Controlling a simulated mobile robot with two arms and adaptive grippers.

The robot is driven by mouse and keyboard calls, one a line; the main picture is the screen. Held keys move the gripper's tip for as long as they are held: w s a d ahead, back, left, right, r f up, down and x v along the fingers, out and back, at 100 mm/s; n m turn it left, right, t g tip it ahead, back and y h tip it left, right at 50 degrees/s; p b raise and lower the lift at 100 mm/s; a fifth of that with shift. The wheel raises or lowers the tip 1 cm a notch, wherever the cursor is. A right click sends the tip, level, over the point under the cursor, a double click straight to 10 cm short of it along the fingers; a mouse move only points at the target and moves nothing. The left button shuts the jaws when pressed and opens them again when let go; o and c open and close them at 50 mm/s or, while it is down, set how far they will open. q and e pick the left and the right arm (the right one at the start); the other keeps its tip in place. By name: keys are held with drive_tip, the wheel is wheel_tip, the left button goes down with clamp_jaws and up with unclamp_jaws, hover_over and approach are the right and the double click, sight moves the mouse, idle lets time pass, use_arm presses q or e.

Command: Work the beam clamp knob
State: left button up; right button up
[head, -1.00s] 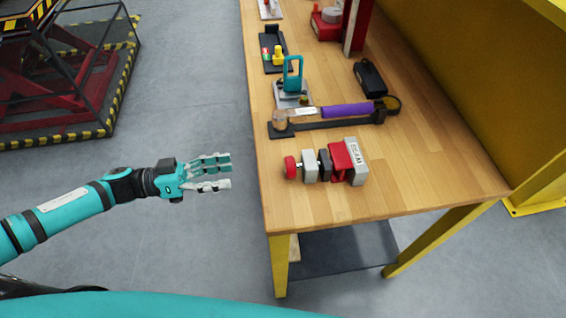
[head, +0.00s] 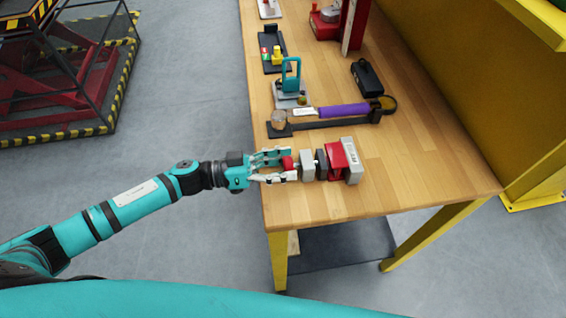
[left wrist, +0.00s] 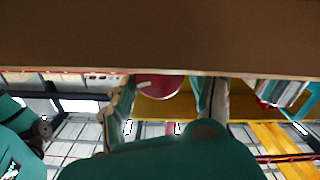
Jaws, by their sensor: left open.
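The beam clamp (head: 337,160) lies near the front of the wooden bench, with a red body, grey blocks and a dark disc along its axis. Its red knob (head: 287,163) is at the left end, facing my left arm. My left gripper (head: 284,165) is open, its fingers on either side of the knob. In the left wrist view the red round knob (left wrist: 158,87) shows between the two fingers (left wrist: 165,100). I cannot tell whether the fingers touch it. My right gripper is not in view.
The wooden bench (head: 400,190) has free room right of the clamp. Behind it are a purple-handled tool (head: 343,110) on a dark holder, a teal-handled fixture (head: 291,75) and a black case (head: 369,77). A yellow panel (head: 450,80) rises along the right side.

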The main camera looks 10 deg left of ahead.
use_arm(q)
drive_tip(key=c, duration=0.9)
drive_tip(key=m, duration=0.3)
drive_tip(key=shift+s+m, duration=0.1)
drive_tip(key=shift+m, duration=1.8)
drive_tip(key=o, duration=0.9)
drive_tip(key=v, duration=1.2)
